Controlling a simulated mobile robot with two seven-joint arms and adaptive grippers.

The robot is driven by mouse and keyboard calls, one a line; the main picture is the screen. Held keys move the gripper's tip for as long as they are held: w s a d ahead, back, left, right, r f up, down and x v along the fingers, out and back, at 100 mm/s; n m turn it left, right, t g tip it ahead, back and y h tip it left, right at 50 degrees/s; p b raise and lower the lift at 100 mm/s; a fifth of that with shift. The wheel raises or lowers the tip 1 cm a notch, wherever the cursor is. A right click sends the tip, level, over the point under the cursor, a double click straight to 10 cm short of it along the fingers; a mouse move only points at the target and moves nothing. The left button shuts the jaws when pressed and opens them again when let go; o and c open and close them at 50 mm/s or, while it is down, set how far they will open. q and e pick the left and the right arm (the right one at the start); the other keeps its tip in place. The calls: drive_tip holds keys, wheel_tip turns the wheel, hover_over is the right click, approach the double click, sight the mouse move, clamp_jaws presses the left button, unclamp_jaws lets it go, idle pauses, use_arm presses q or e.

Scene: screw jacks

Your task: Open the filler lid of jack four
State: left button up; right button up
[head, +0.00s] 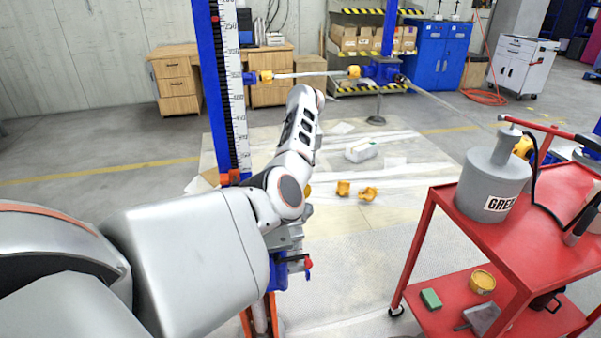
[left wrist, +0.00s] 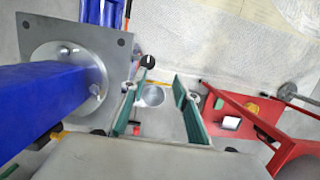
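My left gripper (left wrist: 155,88) is open, its two green-padded fingers spread apart in the left wrist view. A round silvery part (left wrist: 152,96) shows between the fingers; I cannot tell whether it is an opening or a lid. A black knob (left wrist: 147,62) on a thin stem stands just beyond it. Nothing is visibly held. In the head view, my left arm hides most of the nearest blue jack (head: 280,272), which has a small red part (head: 308,263) at its side. No jack number is readable. My right gripper is out of view.
A red cart (head: 520,235) with a grey grease pot (head: 494,180) stands at the right. A blue column (left wrist: 45,105) with a grey flange plate (left wrist: 105,45) fills the wrist view's left side. Yellow pieces (head: 368,193) lie on the floor sheet beyond.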

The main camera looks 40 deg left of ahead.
use_arm(q)
drive_tip(key=v, duration=1.2)
idle(0.4)
